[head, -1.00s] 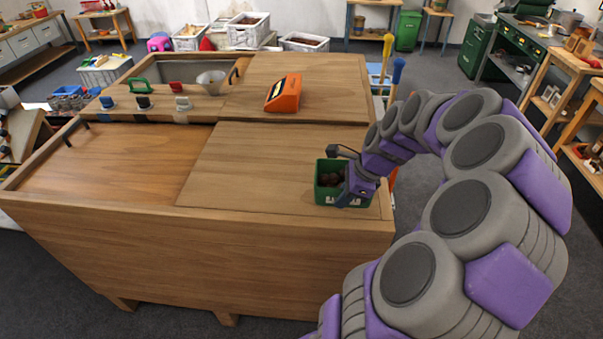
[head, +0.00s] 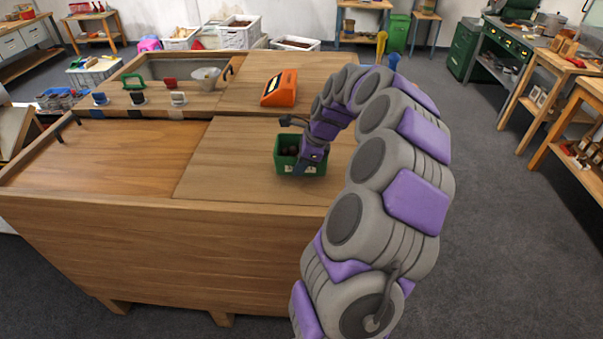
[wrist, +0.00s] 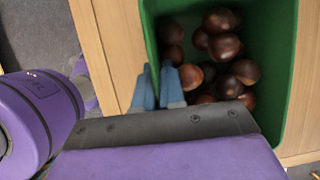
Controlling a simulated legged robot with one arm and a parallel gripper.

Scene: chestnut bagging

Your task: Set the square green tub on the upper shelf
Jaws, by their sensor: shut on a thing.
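The square green tub (head: 287,166) holds several brown chestnuts and is over the right part of the wooden bench in the head view. My gripper (head: 312,163) is shut on its right-hand wall. In the wrist view the blue fingertips (wrist: 158,86) straddle the wall of the tub (wrist: 285,95), one inside and one outside. The tub looks about level. I cannot tell whether its bottom touches the bench top or hangs slightly above it. I cannot tell which surface is the upper shelf.
The wooden bench (head: 130,160) has clear room left of the tub. On its raised rear part stand an orange device (head: 280,87), a metal funnel (head: 205,76) and several small coloured-handled items. White crates (head: 240,33) stand behind. Wooden stands (head: 590,97) are at the right.

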